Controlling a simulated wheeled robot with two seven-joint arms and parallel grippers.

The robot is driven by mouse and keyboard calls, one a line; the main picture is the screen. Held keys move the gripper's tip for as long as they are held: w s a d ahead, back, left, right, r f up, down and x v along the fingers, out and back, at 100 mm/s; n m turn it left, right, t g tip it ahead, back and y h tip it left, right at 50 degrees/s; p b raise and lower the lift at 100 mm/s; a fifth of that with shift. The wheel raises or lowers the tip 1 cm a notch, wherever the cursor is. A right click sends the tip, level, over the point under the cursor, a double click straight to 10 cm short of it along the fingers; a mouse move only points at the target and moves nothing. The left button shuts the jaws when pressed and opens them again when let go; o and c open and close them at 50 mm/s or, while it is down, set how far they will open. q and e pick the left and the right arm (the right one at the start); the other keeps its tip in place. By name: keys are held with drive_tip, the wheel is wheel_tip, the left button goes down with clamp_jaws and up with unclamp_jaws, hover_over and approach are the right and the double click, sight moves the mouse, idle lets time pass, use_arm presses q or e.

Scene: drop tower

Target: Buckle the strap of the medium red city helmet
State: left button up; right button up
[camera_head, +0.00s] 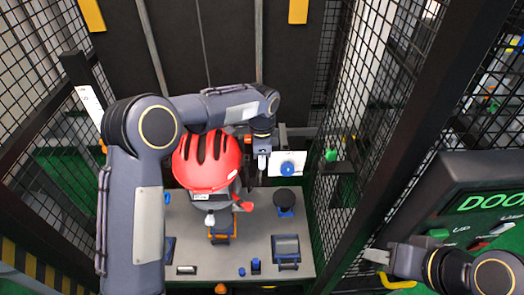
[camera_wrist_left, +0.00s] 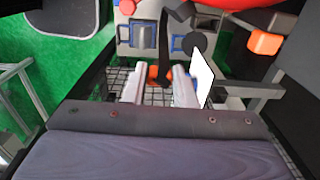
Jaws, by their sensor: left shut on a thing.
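The red city helmet (camera_head: 207,162) sits on a grey stand with a small label above the table. Its lower red edge shows at the top of the left wrist view (camera_wrist_left: 238,3). My left gripper (camera_head: 262,170) points down just right of the helmet. In the left wrist view a dark strap (camera_wrist_left: 176,28) hangs down between the fingers (camera_wrist_left: 158,82), and the gripper is shut on it. The strap's end and buckle parts are not clear. My right gripper (camera_head: 377,262) is at the lower right, away from the helmet; its jaw opening is unclear.
The grey table (camera_head: 252,250) carries a black round-topped item (camera_head: 285,198), a dark box-like item (camera_head: 286,248) and small blue pieces. A white card with a blue disc (camera_head: 287,168) stands behind. Mesh walls (camera_head: 350,130) enclose the sides. A door panel (camera_head: 490,205) is at right.

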use_arm(q)
drive_tip(key=s+f+b, duration=0.8)
drive_tip(key=b, duration=0.1)
drive_tip(key=shift+s+a+f+b, duration=0.45)
drive_tip(key=shift+s+a+b, duration=0.9)
drive_tip(key=shift+a, duration=3.8)
drive_tip(key=shift+s+a+f+b, duration=0.4)
drive_tip(key=shift+s+a+b, duration=0.95)
drive_tip(key=shift+a, duration=3.75)
drive_tip(key=shift+w+a+r+p, duration=1.35)
drive_tip(key=shift+a+p, duration=1.05)
drive_tip(key=shift+a, duration=4.35)
drive_tip(key=shift+w+d+r+p, duration=0.4)
drive_tip(key=shift+w+r+p, duration=1.15)
drive_tip(key=shift+w, duration=0.5)
drive_tip(key=shift+w+d+r+p, duration=0.35)
drive_tip(key=shift+w+r+p, duration=1.15)
drive_tip(key=shift+w, duration=0.55)
drive_tip(key=shift+w+d+r+p, duration=0.4)
drive_tip(key=shift+w+r+p, duration=1.1)
drive_tip(key=shift+w, duration=0.55)
